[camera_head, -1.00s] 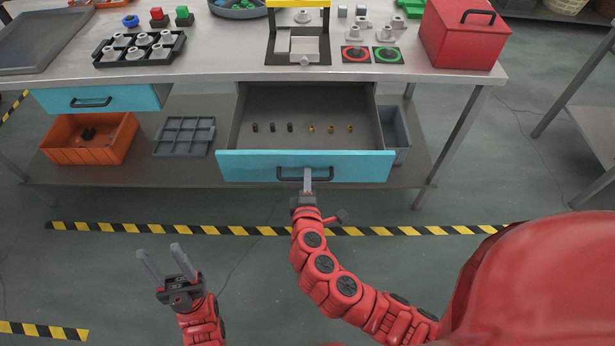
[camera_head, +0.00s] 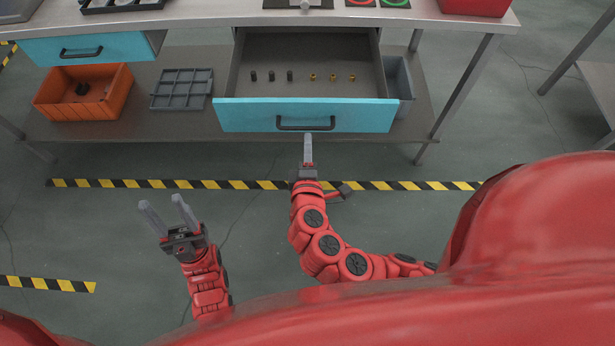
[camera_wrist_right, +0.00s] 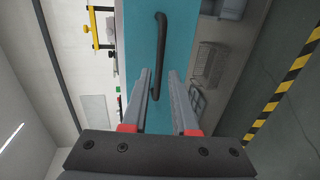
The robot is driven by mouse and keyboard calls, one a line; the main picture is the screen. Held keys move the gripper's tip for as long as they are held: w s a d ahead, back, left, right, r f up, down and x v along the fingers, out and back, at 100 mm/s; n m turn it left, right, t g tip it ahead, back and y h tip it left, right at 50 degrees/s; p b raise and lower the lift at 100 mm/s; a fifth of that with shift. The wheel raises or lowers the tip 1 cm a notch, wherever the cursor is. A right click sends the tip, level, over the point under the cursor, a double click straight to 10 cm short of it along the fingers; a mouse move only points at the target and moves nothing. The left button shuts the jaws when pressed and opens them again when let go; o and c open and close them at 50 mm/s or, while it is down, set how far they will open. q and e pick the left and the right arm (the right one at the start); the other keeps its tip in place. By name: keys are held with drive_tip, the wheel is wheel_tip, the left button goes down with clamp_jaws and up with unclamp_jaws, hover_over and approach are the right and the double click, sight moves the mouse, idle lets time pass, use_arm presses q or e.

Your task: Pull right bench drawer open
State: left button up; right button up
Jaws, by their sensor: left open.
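The right bench drawer (camera_head: 245,116) has a blue front and stands pulled out from under the bench, its grey inside showing. Its black bar handle (camera_head: 305,124) also shows in the right wrist view (camera_wrist_right: 160,50). My right gripper (camera_head: 308,140) is just in front of the handle and apart from it. My left gripper (camera_head: 163,210) is open and empty above the floor to the left.
Several small dark and brass parts (camera_head: 332,77) lie in rows in the drawer. The left blue drawer (camera_head: 100,47) also shows. An orange bin (camera_head: 105,100) and a grey divided tray (camera_head: 182,90) stand on the lower shelf. Open floor lies in front.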

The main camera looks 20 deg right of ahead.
drive_tip(key=p+v, duration=0.3)
drive_tip(key=v, duration=0.7)
drive_tip(key=shift+s+a, duration=0.1)
drive_tip(key=shift+s, duration=0.05)
idle(0.3)
